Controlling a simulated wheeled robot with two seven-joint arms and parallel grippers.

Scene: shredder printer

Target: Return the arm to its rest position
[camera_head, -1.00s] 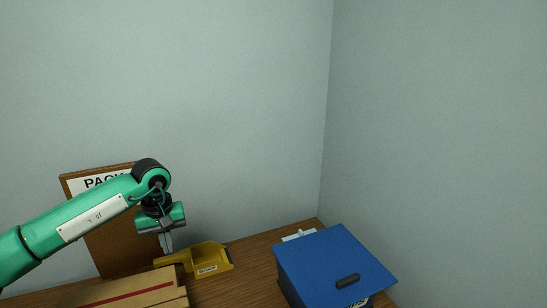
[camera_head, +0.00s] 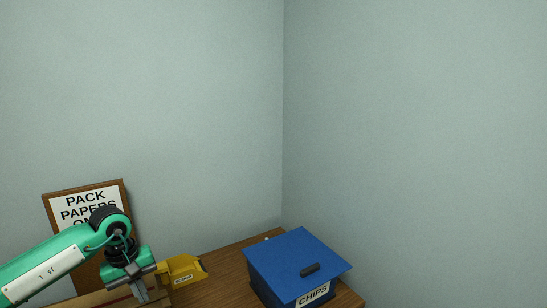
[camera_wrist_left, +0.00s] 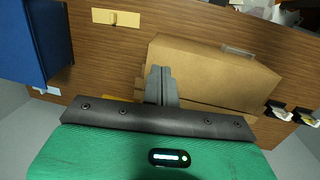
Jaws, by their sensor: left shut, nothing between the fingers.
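My left arm comes in from the left in the head view, green with a black wrist joint. My left gripper (camera_head: 139,289) points down near the cardboard box and the yellow bin, shut and empty. In the left wrist view, its closed grey fingers (camera_wrist_left: 161,84) stand over the near edge of a brown cardboard box (camera_wrist_left: 215,70). Whether the fingers touch the box I cannot tell. My right gripper is not in view.
A blue lidded box marked CHIPS (camera_head: 298,266) stands on the wooden table (camera_head: 232,263) at the right. A yellow bin (camera_head: 185,270) is beside my gripper. A corkboard sign (camera_head: 115,194) leans at the wall. The wall corner is behind.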

